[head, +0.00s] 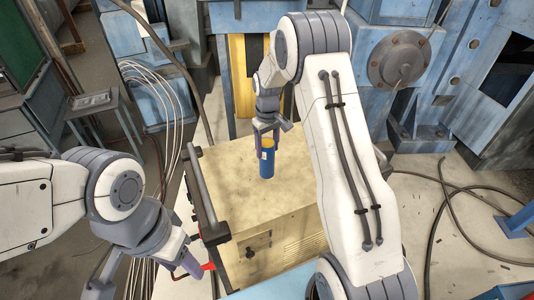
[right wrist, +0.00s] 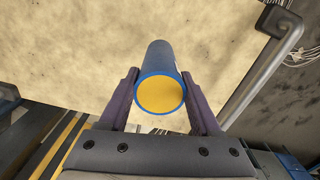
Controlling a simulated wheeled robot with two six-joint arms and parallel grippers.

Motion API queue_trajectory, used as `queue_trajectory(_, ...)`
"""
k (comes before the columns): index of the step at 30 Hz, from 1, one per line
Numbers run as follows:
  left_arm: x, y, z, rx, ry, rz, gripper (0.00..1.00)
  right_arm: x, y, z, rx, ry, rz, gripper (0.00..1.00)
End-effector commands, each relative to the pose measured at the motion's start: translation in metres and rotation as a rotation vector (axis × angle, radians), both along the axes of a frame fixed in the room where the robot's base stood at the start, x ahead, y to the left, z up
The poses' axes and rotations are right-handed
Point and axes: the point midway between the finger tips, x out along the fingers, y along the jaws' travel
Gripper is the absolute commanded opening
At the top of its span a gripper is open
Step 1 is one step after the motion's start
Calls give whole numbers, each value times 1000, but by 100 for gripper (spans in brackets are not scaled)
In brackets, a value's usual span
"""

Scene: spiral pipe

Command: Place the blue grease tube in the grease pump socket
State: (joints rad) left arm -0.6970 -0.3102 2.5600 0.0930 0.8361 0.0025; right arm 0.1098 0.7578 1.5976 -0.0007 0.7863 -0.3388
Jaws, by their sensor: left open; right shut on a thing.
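The blue grease tube (head: 267,168) is upright over the beige box top, with its yellow end up. I cannot tell whether its lower end touches the box. My right gripper (head: 266,146) is shut on its upper part. In the right wrist view the tube (right wrist: 161,62) sits between both fingers of the right gripper (right wrist: 160,84), its yellow end facing the camera. My left gripper (head: 146,275) is open and empty at the lower left, beside the box. I cannot make out the grease pump socket in either view.
The beige box (head: 235,195) has a dark rail (head: 200,190) along its left edge. A small red part (head: 208,266) shows near my left gripper. Pale cables (head: 175,120) hang left of the box. Dark hoses (head: 440,215) lie on the floor at right. Blue machinery stands behind.

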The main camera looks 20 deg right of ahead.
Motion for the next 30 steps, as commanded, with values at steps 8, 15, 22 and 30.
queue_trajectory(8, 0, 0, 18, 0, 0, 0, 50, 0, 1, -33, 0, 1, 1, 0)
queue_trajectory(15, 0, 0, 17, 0, 0, 0, 50, 1, 1, -39, -1, -2, 1, 0)
queue_trajectory(22, 0, 0, 15, 0, 0, 0, 50, 0, 1, -43, 0, 0, 1, 76)
queue_trajectory(30, 0, 0, 15, 0, 0, 0, 50, 0, 1, -42, 0, 0, 1, 95)
